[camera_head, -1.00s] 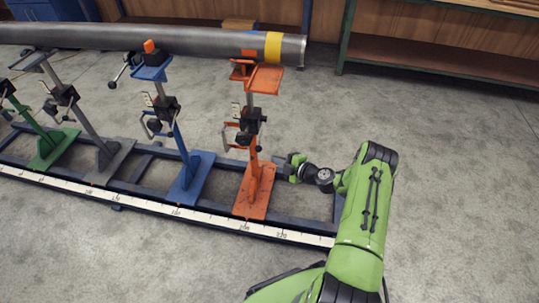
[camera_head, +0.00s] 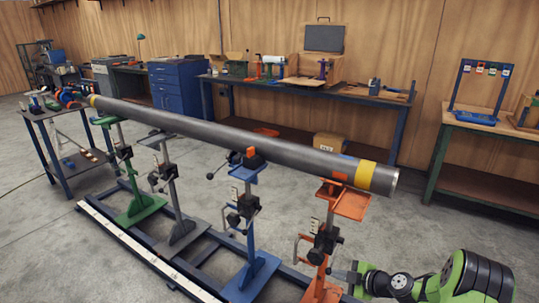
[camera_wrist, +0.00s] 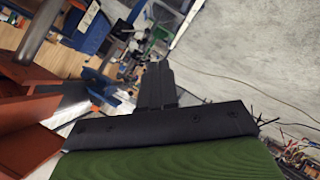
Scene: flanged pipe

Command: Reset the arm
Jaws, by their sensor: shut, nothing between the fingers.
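My gripper (camera_wrist: 157,70) shows in the wrist view with its dark fingers together and nothing between them. In the head view my green arm is at the lower right, and the gripper (camera_head: 345,275) is low beside the post of the orange stand (camera_head: 325,243). I cannot tell whether it touches the stand. The orange stand's parts also fill the left of the wrist view (camera_wrist: 30,105). A long grey pipe (camera_head: 240,140) with a yellow band (camera_head: 365,176) lies across the stands, above and left of my gripper.
Blue (camera_head: 250,230), grey (camera_head: 172,195) and green (camera_head: 128,170) stands line up to the left on a dark frame with a white scale strip (camera_head: 140,248). Workbenches (camera_head: 300,90) line the back wall. Open floor (camera_head: 430,215) lies right of the orange stand.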

